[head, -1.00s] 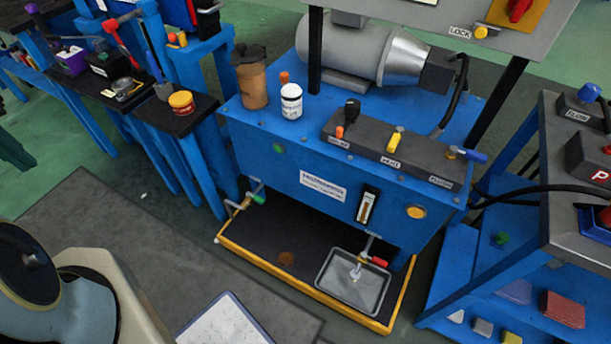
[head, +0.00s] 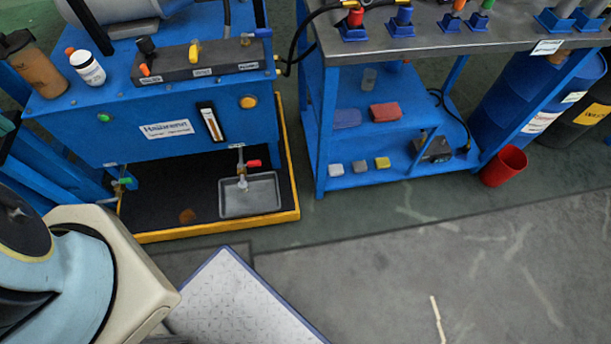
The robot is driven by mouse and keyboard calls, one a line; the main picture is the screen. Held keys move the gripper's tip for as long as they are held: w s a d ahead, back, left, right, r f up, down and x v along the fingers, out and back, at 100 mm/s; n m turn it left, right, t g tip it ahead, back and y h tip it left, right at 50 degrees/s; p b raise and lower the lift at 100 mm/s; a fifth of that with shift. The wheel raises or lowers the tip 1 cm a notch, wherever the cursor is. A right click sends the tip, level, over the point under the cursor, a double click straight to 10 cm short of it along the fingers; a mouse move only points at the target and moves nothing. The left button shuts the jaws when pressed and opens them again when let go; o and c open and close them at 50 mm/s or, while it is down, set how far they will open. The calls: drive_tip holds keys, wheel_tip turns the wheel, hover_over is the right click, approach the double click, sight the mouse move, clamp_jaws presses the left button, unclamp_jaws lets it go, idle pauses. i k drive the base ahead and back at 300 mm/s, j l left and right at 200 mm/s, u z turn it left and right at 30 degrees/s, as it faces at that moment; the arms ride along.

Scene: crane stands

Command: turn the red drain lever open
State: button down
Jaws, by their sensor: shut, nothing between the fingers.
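The red drain lever (head: 254,163) sits on a small valve under the blue hydraulic unit (head: 170,130), low at its front. The lever points to the right, about level. Below the valve a grey drip tray (head: 265,196) stands on the dark floor of a yellow-edged pan (head: 220,228). My gripper is not in view; only a pale part of my own body shows at the lower left, well apart from the lever.
A blue trolley (head: 322,130) with bricks and sponges stands right of the unit. A red bucket (head: 503,166) and blue drum (head: 530,100) stand further right. A green-handled valve (head: 124,181) is at the pan's left. Grey floor (head: 400,270) in front is clear.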

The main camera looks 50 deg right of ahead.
sight(255, 163)
drive_tip(key=k+j+z, duration=0.2)
drive_tip(key=k+z, duration=0.2)
drive_tip(key=k+j+z, duration=0.1)
drive_tip(key=k+z, duration=0.55)
drive_tip(key=z, duration=0.2)
drive_tip(key=k+l, duration=0.1)
drive_tip(key=k, duration=0.35)
drive_tip(key=k+l, duration=0.15)
drive_tip(key=k, duration=0.3)
drive_tip(key=i+u, duration=0.15)
drive_tip(key=u, duration=0.55)
drive_tip(key=i+l+u, duration=0.65)
drive_tip(key=i+l, duration=0.6)
drive_tip(key=l, duration=0.25)
